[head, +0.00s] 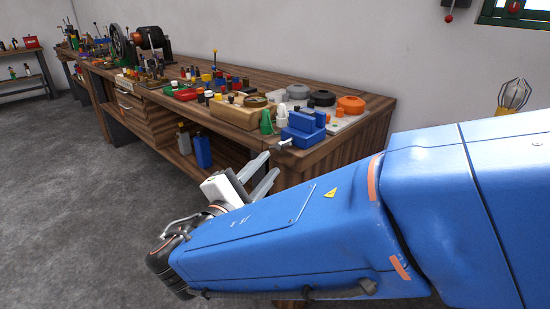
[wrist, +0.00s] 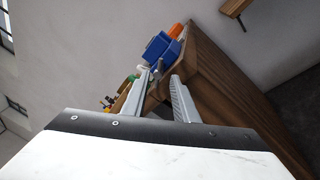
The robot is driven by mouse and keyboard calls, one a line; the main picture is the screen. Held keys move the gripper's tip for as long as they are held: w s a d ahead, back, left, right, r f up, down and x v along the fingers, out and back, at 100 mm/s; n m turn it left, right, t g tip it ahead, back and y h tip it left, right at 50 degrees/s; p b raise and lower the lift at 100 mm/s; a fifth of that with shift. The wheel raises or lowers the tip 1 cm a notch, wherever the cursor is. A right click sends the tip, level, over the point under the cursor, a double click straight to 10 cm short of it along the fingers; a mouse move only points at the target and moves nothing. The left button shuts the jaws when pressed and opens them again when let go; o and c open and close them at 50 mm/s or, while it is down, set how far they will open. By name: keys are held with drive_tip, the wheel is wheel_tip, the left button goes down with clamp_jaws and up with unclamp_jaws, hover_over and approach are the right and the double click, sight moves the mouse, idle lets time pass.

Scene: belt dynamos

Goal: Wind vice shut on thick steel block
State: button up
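The blue vice (head: 303,129) stands on the near right corner of the wooden workbench (head: 345,139). Its screw end and handle (head: 284,144) stick out past the front edge. In the wrist view the vice (wrist: 160,47) shows beyond my fingertips, tilted by the camera angle. I cannot make out the steel block or the gap between the jaws. My gripper (head: 269,167) is in front of the bench, below and left of the vice, apart from it. In the wrist view my gripper (wrist: 164,77) has its two fingers spread, with nothing held between them.
Next to the vice are white cones (head: 282,114), a green cone (head: 266,122) and an orange round piece (head: 351,104). A wooden tray (head: 233,115) lies further left. Blue and grey containers stand on the lower shelf. The floor (head: 90,210) at left is clear.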

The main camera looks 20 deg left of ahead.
drive_tip(key=s, duration=0.6)
drive_tip(key=shift+a+f, duration=0.25)
drive_tip(key=shift+a, duration=0.05)
